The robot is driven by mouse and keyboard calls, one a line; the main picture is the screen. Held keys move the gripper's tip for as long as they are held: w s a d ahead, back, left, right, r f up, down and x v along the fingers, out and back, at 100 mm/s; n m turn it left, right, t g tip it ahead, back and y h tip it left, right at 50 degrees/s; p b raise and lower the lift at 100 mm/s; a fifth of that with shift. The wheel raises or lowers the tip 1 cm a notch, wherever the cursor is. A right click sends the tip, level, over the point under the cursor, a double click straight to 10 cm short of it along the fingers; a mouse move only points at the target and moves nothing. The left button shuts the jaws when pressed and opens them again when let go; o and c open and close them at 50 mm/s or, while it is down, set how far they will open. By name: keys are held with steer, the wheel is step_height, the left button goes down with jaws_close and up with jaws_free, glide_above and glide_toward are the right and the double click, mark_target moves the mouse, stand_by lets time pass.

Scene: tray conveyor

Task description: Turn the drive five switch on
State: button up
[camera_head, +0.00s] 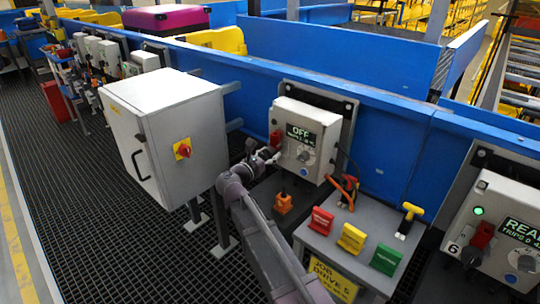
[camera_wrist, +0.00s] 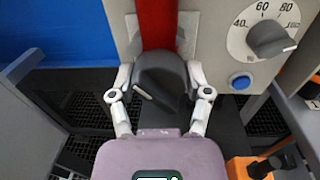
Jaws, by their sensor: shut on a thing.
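The drive control box (camera_head: 306,150) on the blue conveyor side shows OFF on its display. On its left side is a red part (camera_head: 276,138), which also shows as a red upright strip in the wrist view (camera_wrist: 157,22). A dark grey switch handle (camera_wrist: 160,78) sits in front of the red strip. My gripper (camera_head: 264,158) is at the box's left side. In the wrist view my gripper's two fingers (camera_wrist: 160,88) are shut on the handle from left and right. The handle's lower part is partly hidden by my gripper.
A grey cabinet (camera_head: 170,135) stands close to the left. Below right, a stand (camera_head: 330,236) marked DRIVE 5 carries red, yellow and green blocks. A dial (camera_wrist: 268,38) and blue button (camera_wrist: 240,81) are right of the handle.

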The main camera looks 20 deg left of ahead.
steer(key=shift+m, duration=1.6)
steer(key=o, duration=1.2)
steer(key=shift+c, duration=0.2)
